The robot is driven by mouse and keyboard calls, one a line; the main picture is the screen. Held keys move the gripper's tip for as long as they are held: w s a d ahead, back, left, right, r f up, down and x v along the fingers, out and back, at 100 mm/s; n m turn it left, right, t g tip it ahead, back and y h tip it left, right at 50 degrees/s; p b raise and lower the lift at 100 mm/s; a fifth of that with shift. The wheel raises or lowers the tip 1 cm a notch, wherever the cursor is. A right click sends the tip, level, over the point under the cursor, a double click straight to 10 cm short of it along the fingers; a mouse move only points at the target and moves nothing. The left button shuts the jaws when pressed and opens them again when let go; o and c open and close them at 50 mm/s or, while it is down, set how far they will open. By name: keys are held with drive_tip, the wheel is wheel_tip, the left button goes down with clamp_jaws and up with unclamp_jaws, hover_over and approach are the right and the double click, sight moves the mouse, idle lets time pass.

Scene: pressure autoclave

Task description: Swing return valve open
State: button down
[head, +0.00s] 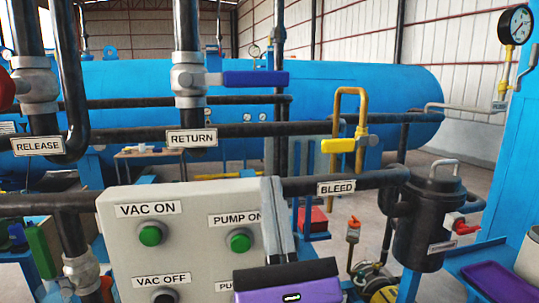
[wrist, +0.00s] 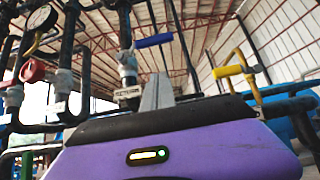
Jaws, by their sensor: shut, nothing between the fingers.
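The return valve (head: 188,80) is a grey body on a vertical black pipe, above a RETURN sign (head: 191,138). Its blue lever (head: 255,78) points right, level and across the pipe. In the wrist view the blue lever (wrist: 153,41) is above and beyond my fingers, and the RETURN sign (wrist: 128,92) is just left of them. My gripper (head: 271,182) is shut and empty, its grey fingers pointing up in front of the control panel's right edge. It is below the lever and apart from it. The fingers also show in the wrist view (wrist: 156,82).
A control panel (head: 180,265) with green buttons stands below the valve. The bleed valve's yellow lever (head: 338,145) and yellow pipe are to the right. The black BLEED pipe (head: 300,187) runs near my fingers. A RELEASE pipe (head: 38,90) is left; a blue tank (head: 340,95) is behind.

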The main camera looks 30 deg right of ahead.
sight(234, 79)
drive_tip(key=s+r+p+x, duration=0.2)
drive_tip(key=p+x, duration=0.5)
drive_tip(key=x, duration=0.5)
drive_tip(key=shift+a, duration=0.35)
drive_tip(key=shift+r+y, duration=0.1)
drive_tip(key=shift+y, duration=0.2)
